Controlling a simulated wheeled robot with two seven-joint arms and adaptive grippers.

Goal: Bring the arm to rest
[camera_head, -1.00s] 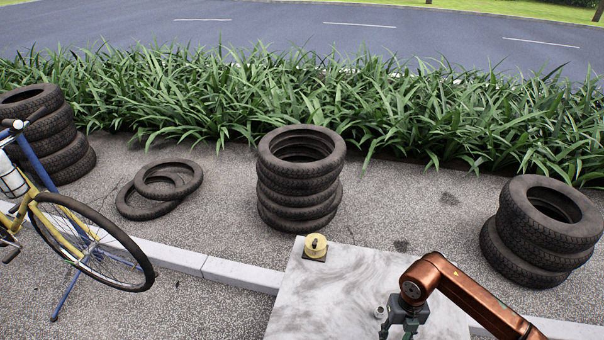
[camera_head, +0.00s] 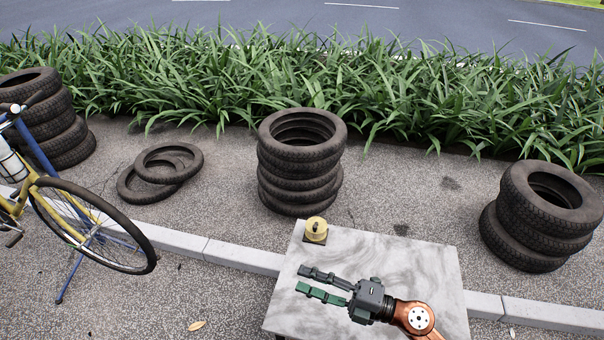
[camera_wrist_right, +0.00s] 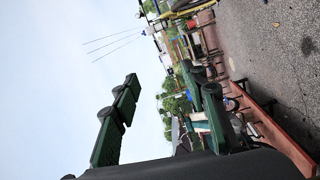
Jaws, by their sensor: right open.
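My right gripper (camera_head: 322,283) is above the pale marble-like table top, its fingers pointing left in the head view. The two fingers are apart, with nothing between them. In the right wrist view the fingers (camera_wrist_right: 165,118) are also apart and empty, with sky and street behind them. My right arm comes in from the bottom of the head view, with a copper-coloured joint behind the gripper. My left gripper is not in view.
The table (camera_head: 432,270) holds a yellow round piece on a dark base (camera_head: 316,231) at its back left corner. Tyre stacks (camera_head: 300,165) stand behind, with another stack (camera_head: 540,215) at the right. A yellow bicycle (camera_head: 90,230) stands left. A kerb (camera_head: 235,255) runs behind the table.

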